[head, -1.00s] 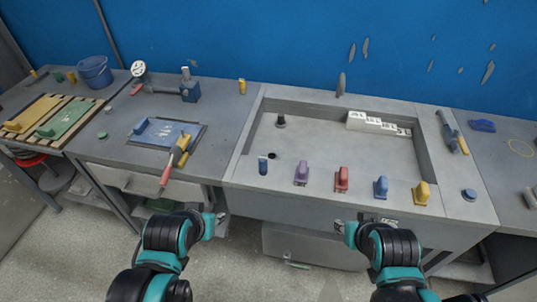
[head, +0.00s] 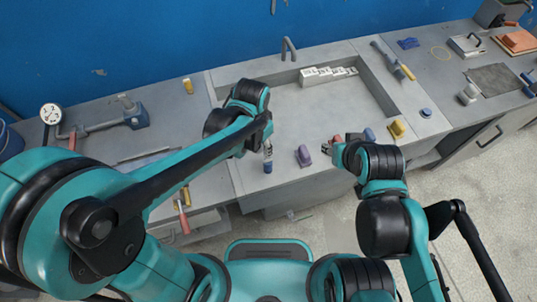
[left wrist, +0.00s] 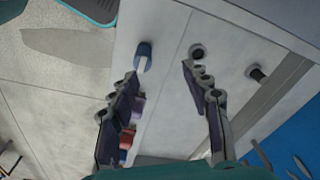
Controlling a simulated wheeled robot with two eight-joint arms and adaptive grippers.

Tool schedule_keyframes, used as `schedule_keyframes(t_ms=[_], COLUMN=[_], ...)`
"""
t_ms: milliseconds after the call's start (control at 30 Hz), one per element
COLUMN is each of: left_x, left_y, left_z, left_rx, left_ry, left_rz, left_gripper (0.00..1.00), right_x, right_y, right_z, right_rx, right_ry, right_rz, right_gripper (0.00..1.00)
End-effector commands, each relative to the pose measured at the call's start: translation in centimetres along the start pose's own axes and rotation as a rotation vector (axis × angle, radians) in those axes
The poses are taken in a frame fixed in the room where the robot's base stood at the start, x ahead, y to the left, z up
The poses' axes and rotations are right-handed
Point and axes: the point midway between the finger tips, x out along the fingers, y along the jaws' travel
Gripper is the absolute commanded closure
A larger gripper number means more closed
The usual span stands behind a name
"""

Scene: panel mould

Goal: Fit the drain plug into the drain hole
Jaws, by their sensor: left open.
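A short blue plug with a pale stripe (left wrist: 143,56) stands on the front ledge of the grey mould; I take it for the drain plug. In the head view the blue plug (head: 268,166) shows just below my left gripper (head: 267,148). In the left wrist view my left gripper (left wrist: 160,73) is open and empty, its fingers pointing toward the plug and apart from it. The round, dark drain hole (left wrist: 198,52) lies to the right of the plug there; my left arm hides it in the head view. My right gripper (head: 336,150) is near the red handle, its jaws unclear.
A purple handle (head: 304,155), a red one, a blue one and a yellow one (head: 397,129) line the front ledge. A dark post (left wrist: 258,74) stands in the mould. White lettered blocks (head: 328,73) lie at the back. The mould floor (head: 330,105) is mostly clear.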

Motion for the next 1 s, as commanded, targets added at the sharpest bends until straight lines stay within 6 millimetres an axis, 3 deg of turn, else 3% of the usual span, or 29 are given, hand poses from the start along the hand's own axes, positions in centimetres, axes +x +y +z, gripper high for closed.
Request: schedule_keyframes(t_ms=[33,200,800,1000], left_x=[-0.4,0.7,8.2,8.6], left_y=[0.6,2.0,3.2,3.2], left_z=[-0.8,-1.7,-0.5,-0.4], left_rx=[0.039,0.115,0.127,0.126], left_ry=[-0.024,-0.076,-0.084,-0.083], left_rz=[0.011,0.035,0.038,0.038], left_gripper=[0.52,0.52,0.52,0.52], right_x=[-1.1,-1.9,0.2,0.3], right_y=[0.0,0.0,0.0,0.0], right_z=[-0.8,-1.4,0.2,0.2], right_rx=[0.000,0.000,0.000,0.000], right_ry=[0.000,0.000,0.000,0.000], right_rz=[0.000,0.000,0.000,0.000], right_gripper=[0.60,0.60,0.60,0.60])
